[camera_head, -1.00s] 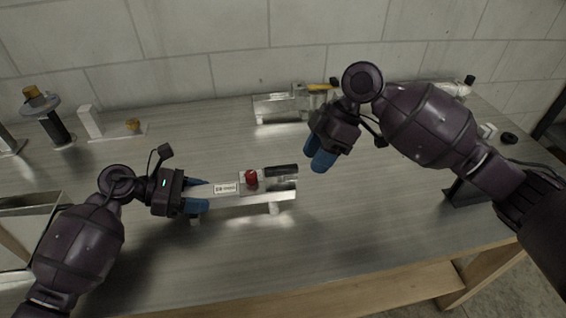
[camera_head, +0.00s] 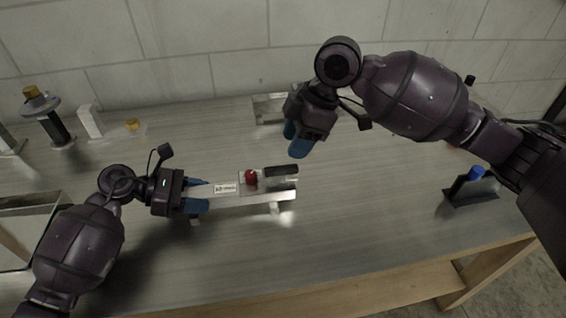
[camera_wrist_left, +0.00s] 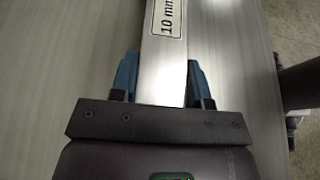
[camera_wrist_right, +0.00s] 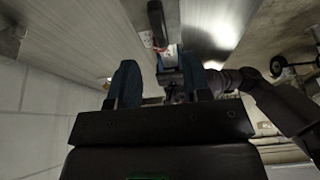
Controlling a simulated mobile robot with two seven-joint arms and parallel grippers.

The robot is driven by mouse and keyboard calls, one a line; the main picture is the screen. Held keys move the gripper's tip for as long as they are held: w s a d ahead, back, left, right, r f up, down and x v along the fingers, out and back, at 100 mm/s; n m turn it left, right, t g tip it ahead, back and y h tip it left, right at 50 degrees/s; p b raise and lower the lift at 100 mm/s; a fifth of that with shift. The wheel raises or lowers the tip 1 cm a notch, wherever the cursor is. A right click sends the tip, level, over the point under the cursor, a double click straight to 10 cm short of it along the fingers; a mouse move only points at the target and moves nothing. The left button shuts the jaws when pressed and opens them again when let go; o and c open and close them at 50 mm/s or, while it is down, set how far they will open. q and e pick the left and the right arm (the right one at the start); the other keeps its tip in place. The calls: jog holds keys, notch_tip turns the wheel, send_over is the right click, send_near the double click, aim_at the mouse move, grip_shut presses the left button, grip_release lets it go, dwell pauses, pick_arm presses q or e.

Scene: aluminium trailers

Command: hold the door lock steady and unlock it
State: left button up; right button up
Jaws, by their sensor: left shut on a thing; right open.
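The door lock is a flat metal bar (camera_head: 238,200) on short feet on the table. It has a white label, a red knob (camera_head: 251,177) and a black handle (camera_head: 281,171) at its right end. My left gripper (camera_head: 197,196) is shut on the bar's left end; the left wrist view shows the bar (camera_wrist_left: 164,70) between the blue fingers. My right gripper (camera_head: 297,140) is open and empty, above and slightly behind the black handle, apart from it. The right wrist view shows the black handle (camera_wrist_right: 157,22) beyond its fingers.
A metal tray-like part (camera_head: 270,108) lies at the back, partly behind my right gripper. A black stand with a blue top (camera_head: 470,186) is at the right. A dark post with a disc (camera_head: 50,118) stands at the left. The table's front middle is clear.

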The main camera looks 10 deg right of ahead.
aim_at(281, 167)
jog(key=x, duration=0.7)
jog(key=shift+r, duration=0.1)
grip_shut()
